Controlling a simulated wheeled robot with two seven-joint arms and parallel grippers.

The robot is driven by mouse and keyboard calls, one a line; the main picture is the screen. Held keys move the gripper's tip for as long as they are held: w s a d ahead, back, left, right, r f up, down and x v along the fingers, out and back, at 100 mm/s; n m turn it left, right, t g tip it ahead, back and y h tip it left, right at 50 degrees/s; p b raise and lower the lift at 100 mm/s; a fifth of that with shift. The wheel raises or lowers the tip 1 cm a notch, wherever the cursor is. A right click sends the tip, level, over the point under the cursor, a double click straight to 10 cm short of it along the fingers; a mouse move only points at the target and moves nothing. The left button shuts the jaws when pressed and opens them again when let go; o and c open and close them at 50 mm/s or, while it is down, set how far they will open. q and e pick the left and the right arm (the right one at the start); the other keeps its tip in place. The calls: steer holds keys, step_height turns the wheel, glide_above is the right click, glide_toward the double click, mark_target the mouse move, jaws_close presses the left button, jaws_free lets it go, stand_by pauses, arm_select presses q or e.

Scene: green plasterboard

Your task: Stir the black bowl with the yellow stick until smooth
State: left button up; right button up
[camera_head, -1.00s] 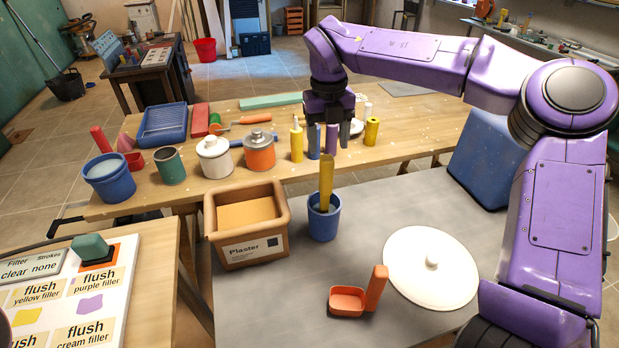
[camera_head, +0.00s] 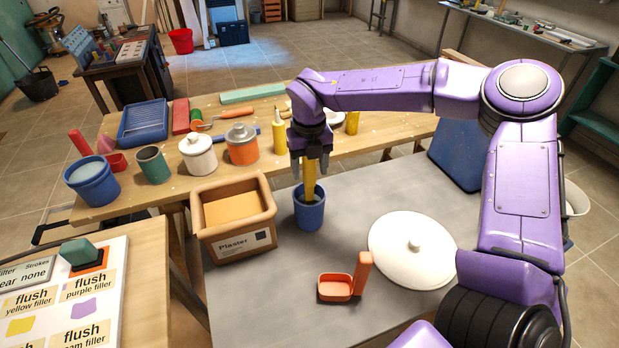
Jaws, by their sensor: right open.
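A yellow stick (camera_head: 308,184) stands upright in a small blue bucket (camera_head: 310,214) on the grey work surface. The bucket seems to hold a dark grey content. I see no black bowl in this view. My right gripper (camera_head: 310,166) comes down from above and is open, with its fingers on either side of the stick's upper end. I cannot tell whether a finger touches the stick. The stick's top is hidden by the gripper. My left gripper is not in view.
A plaster box (camera_head: 234,252) stands left of the bucket. An orange scoop (camera_head: 336,288) and a white round lid (camera_head: 392,250) lie to the front and right. Behind, a wooden bench holds an orange tin (camera_head: 243,150), a white pot (camera_head: 198,160) and a yellow bottle (camera_head: 279,139).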

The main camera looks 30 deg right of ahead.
jaws_close()
step_height(320, 180, up, 10)
steer(key=shift+f+b, duration=0.1)
steer(key=shift+b, duration=0.85)
steer(key=c, duration=1)
jaws_free()
steer(key=shift+c, duration=0.3)
